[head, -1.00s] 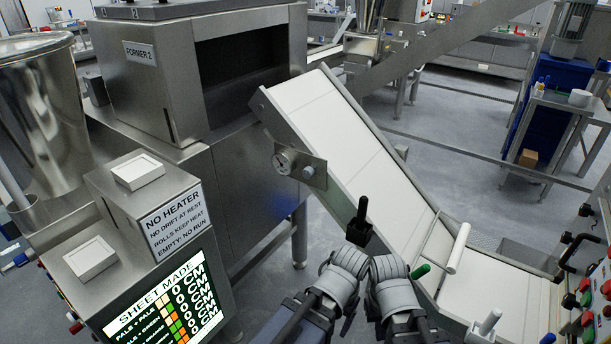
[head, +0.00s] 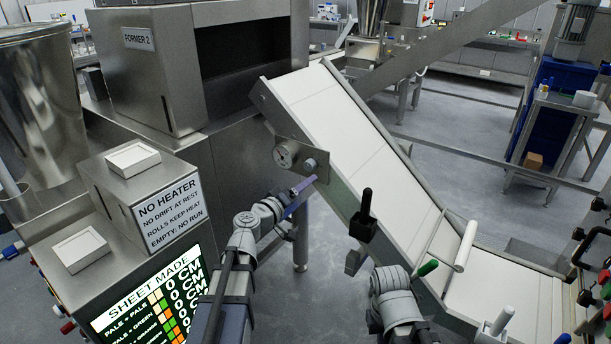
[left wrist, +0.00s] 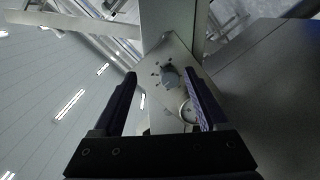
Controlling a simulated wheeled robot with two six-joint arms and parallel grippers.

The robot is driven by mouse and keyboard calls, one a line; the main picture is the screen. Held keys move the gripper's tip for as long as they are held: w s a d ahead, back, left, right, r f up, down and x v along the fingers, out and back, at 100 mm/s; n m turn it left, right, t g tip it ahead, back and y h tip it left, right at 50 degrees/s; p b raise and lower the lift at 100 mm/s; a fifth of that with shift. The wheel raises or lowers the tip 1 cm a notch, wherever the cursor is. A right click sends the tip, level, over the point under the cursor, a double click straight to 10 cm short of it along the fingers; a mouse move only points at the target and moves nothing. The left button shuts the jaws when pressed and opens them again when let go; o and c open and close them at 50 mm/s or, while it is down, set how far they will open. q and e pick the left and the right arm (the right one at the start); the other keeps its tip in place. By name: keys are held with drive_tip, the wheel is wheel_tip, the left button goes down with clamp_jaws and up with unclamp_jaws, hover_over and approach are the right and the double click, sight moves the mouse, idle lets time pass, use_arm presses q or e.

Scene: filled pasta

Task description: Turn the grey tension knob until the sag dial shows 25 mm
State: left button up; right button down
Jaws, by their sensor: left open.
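The grey tension knob (head: 310,165) sits on a metal plate on the near side of the sloping conveyor. The round sag dial (head: 284,155) is on the same plate, just left of the knob; its reading is too small to make out. My left gripper (head: 303,188) is just below the knob. I cannot tell contact with the knob. My right arm is low at centre; its fingers cannot be made out clearly.
The white conveyor belt (head: 340,125) slopes down to the right from the former (head: 190,70). A lit screen (head: 155,300) is at lower left.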

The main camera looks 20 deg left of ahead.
sight(308, 167)
use_arm(q)
drive_tip(key=shift+n+t+y, duration=0.5)
drive_tip(key=shift+n+y, duration=0.2)
drive_tip(key=shift+n, duration=0.1)
drive_tip(key=shift+w+a+r, duration=0.15)
drive_tip(key=shift+w+a, duration=0.1)
drive_tip(key=shift+w, duration=1.1)
drive_tip(key=shift+w+a+r, duration=0.15)
drive_tip(key=shift+w+a, duration=0.05)
drive_tip(key=shift+w, duration=1.2)
drive_tip(key=shift+w+a+r, duration=0.15)
drive_tip(key=shift+w+a, duration=0.1)
drive_tip(key=shift+w, duration=1.1)
clamp_jaws()
